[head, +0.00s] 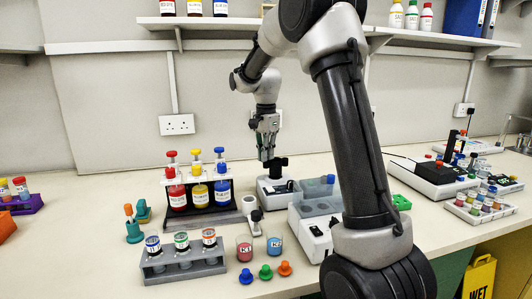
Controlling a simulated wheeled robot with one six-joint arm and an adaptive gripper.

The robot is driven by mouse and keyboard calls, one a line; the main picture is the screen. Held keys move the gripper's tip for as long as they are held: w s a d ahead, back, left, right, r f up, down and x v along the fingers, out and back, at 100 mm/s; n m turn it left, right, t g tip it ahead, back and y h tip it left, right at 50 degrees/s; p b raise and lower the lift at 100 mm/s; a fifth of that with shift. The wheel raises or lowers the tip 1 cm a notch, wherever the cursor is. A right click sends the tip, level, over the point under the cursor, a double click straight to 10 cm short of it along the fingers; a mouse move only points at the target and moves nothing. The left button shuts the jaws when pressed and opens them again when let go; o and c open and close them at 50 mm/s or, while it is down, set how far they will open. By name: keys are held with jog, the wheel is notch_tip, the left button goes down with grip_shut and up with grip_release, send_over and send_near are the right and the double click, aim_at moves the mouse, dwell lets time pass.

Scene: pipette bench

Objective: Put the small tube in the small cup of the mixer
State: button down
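The device that looks like the mixer (272,194) is a small pale unit with a dark front panel, standing mid-bench behind the two beakers. A black cup-like head (279,163) rises from its top. My gripper (265,157) points down just left of this head and close to it in the picture; I cannot tell the true gap. Its fingers are small here, with a greenish tint between or on them. I cannot tell whether it holds the small tube, and no small tube is clearly identifiable elsewhere.
A grey rack (185,265) with capped vials stands front left. A rack of red, yellow and blue bottles (200,193) is behind it. A white device (315,240) is partly hidden by my arm.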

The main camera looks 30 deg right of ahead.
jog(key=c, duration=1.6)
grip_release()
jog(key=shift+o, duration=0.2)
notch_tip(320, 180, up, 12)
jog(key=shift+s, duration=0.15)
